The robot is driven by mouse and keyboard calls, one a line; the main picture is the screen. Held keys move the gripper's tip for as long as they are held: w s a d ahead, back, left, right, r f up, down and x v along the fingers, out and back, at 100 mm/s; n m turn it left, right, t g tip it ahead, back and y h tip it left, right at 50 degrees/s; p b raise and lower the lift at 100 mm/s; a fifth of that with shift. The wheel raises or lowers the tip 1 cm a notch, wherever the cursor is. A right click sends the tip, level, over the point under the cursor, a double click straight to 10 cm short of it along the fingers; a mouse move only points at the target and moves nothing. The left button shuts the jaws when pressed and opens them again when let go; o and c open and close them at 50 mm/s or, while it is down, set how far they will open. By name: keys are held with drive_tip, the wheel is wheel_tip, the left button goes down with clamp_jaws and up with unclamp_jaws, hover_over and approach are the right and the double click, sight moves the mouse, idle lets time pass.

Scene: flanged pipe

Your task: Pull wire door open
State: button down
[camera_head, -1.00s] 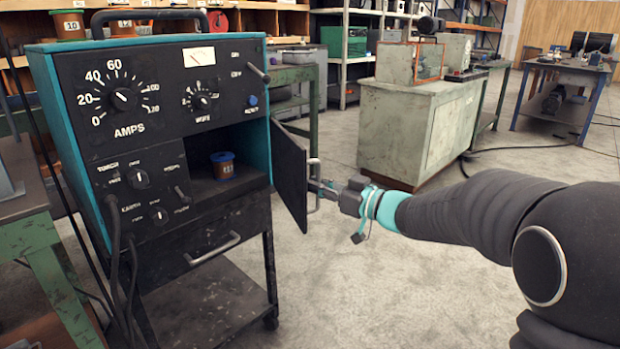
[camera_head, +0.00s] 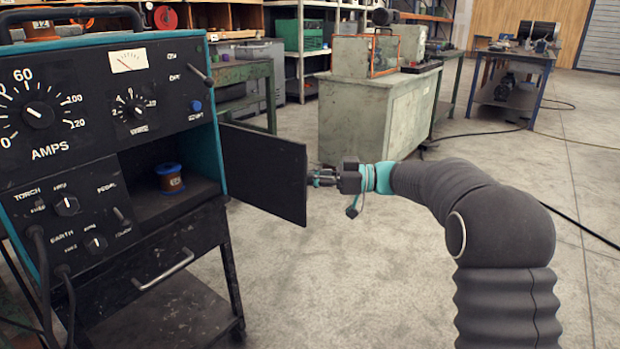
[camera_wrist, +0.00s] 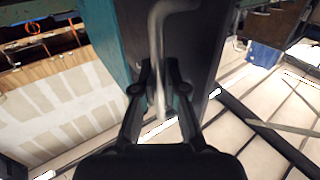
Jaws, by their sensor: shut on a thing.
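The wire door (camera_head: 265,172) is a dark flat panel hinged at the right side of the welding machine's compartment. It stands swung well open, and the compartment (camera_head: 190,196) shows a small brown spool with blue rims (camera_head: 170,178) inside. My gripper (camera_head: 318,178) is at the outer face of the door, near its free edge. In the wrist view my gripper's fingers (camera_wrist: 160,92) are closed around the door's grey bar handle (camera_wrist: 157,45). In the head view the handle is hidden behind the door.
The teal-and-black machine (camera_head: 95,110) has a drawer handle (camera_head: 163,270) below the compartment. A grey-green cabinet (camera_head: 375,120) stands behind my arm. A green table (camera_head: 235,75) is behind the door. The floor (camera_head: 330,280) in front of the door is clear.

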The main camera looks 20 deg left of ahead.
drive_tip(key=shift+r, duration=0.1)
drive_tip(key=c, duration=1.2)
unclamp_jaws()
drive_tip(key=shift+s+a, duration=0.1)
drive_tip(key=shift+a, duration=0.1)
drive_tip(key=shift+d, duration=0.2)
drive_tip(key=v, duration=1.2)
